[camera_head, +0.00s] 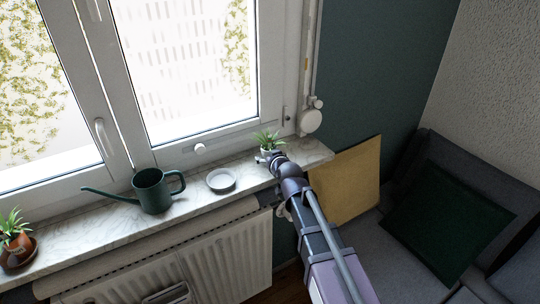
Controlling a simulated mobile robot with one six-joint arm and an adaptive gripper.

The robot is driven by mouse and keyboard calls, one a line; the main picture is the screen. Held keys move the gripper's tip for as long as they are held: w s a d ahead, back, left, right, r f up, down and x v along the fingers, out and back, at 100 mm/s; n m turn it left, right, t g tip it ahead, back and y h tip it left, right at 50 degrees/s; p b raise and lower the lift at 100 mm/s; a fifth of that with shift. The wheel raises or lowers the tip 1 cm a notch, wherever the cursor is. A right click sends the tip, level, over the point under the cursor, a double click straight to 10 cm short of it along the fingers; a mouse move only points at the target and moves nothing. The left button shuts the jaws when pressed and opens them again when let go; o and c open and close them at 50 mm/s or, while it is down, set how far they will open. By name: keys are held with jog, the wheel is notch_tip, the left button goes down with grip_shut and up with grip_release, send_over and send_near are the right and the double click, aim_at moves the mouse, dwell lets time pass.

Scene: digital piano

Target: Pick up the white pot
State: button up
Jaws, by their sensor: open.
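The white pot (265,152) holds a small green plant (268,139) and stands on the marble windowsill near its right end. Only a small part of the pot shows, since my gripper (267,159) is right in front of it. My arm reaches up from the lower right to the pot. My gripper is open and its fingers are at the pot, small in view. I cannot tell whether they touch it.
A grey saucer (221,181), a dark green watering can (153,191) and a terracotta pot (18,250) with a plant stand along the windowsill (90,232). The window is behind. A radiator (228,258) is below, and a sofa (455,215) is at right.

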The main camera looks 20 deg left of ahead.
jog(key=c, duration=1.3)
jog(key=shift+r, duration=0.15)
